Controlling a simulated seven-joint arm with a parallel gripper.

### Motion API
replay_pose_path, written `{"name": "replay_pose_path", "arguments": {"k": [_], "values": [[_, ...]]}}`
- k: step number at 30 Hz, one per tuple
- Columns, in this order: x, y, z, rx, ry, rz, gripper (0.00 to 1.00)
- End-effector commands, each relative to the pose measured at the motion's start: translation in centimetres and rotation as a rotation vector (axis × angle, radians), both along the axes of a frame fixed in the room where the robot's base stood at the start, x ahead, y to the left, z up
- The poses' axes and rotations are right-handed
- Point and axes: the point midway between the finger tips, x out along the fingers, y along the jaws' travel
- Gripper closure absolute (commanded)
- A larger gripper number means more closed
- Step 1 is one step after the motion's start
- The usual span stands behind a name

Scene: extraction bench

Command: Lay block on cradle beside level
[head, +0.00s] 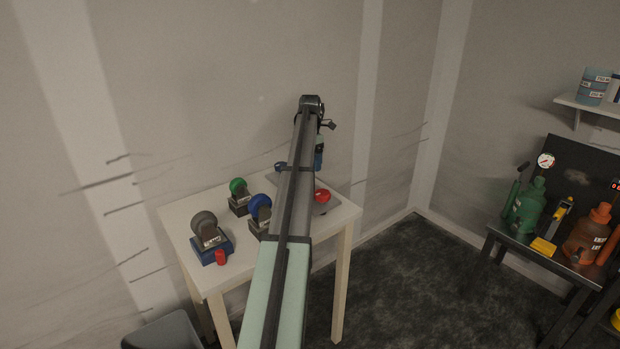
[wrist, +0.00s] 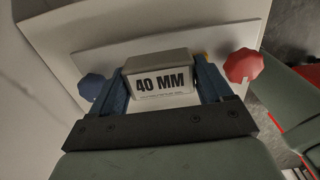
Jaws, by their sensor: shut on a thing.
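My gripper (wrist: 165,88) is shut on a grey block (wrist: 160,66) with a white face marked "40 MM". The block sits between my blue fingers. Behind it in the wrist view is a light grey plate (wrist: 225,42) with a blue knob (wrist: 92,87) at left and a red knob (wrist: 243,65) at right. A small orange-yellow bit shows behind the block's right edge; I cannot tell if it is the level. I cannot make out the cradle for certain, or whether the block touches anything. In the head view my arm hides the block; a blue finger part (head: 319,155) shows above the plate (head: 332,208).
On the white table (head: 190,255) stand a grey-knobbed piece on a blue base (head: 212,248), a green-knobbed piece (head: 238,198), a blue-knobbed piece (head: 259,212) and a red cylinder (head: 220,257). A dark bench at right holds green (head: 526,207) and orange (head: 588,235) jacks.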

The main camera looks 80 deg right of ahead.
Motion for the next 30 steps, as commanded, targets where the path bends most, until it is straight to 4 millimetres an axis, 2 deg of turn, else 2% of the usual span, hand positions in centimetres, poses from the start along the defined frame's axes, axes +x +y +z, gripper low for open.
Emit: {"name": "replay_pose_path", "arguments": {"k": [3,10,17,30], "values": [[0.0,0.1,-2.0,0.001,0.000,-0.001,0.64],[0.0,0.0,-3.7,0.000,0.000,-0.001,0.64],[0.0,0.0,-6.4,0.000,0.000,-0.001,0.64],[0.0,0.0,-7.0,0.000,0.000,-0.001,0.64]]}}
